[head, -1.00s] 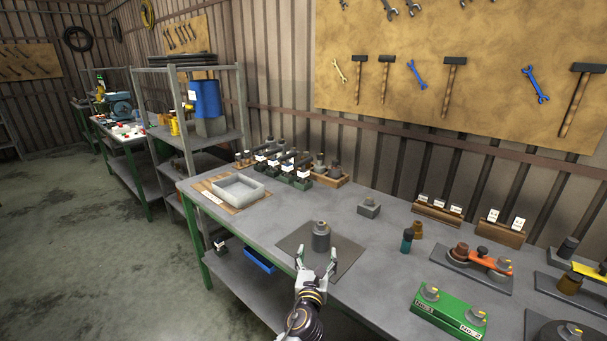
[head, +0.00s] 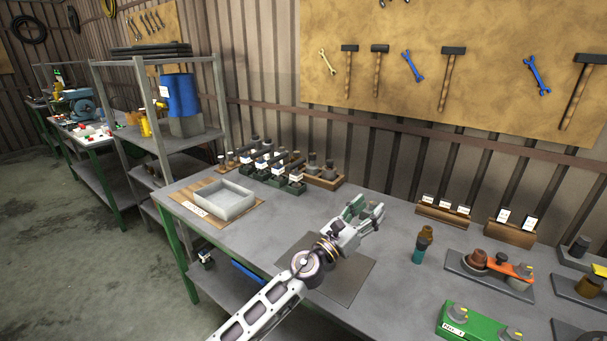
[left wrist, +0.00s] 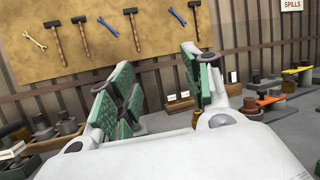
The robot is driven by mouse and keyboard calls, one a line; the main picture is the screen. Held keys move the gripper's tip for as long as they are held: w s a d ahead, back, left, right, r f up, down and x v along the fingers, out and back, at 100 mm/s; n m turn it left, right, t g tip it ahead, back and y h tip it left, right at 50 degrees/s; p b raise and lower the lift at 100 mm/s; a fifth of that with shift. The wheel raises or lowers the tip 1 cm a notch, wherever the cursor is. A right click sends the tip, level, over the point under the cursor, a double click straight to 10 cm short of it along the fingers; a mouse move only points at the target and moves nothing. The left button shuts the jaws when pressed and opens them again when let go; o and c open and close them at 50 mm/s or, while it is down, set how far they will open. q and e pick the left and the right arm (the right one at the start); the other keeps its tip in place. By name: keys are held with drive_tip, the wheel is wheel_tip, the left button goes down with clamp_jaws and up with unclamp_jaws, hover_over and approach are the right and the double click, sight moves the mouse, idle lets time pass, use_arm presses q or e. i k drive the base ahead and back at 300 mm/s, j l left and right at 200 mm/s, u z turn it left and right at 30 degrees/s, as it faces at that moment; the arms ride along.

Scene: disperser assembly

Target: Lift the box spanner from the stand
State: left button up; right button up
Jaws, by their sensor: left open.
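My left gripper (head: 367,210) is open above the bench, its fingers pointing right and towards the back wall in the head view. Its green-padded fingers are spread apart in the left wrist view (left wrist: 165,90), with no object clearly held between them. I cannot make out a box spanner or its stand now. The small grey block with a knob on top, seen earlier behind the mat, is hidden behind the gripper. The grey cylinder seen earlier on the dark mat (head: 350,279) is not visible; my left arm covers that spot. My right gripper is not in view.
A teal bottle (head: 418,254) and an amber bottle (head: 426,235) stand right of the gripper. A grey tray (head: 236,210) stands left. Bench between tray and mat is clear.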

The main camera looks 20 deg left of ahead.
sight(295, 176)
drive_tip(key=i+j+z, duration=0.3)
drive_tip(key=j, duration=0.35)
drive_tip(key=j+z, duration=0.25)
drive_tip(key=j, duration=0.4)
drive_tip(key=i+j+z, duration=0.1)
drive_tip(key=j+z, duration=0.2)
drive_tip(key=j, duration=0.45)
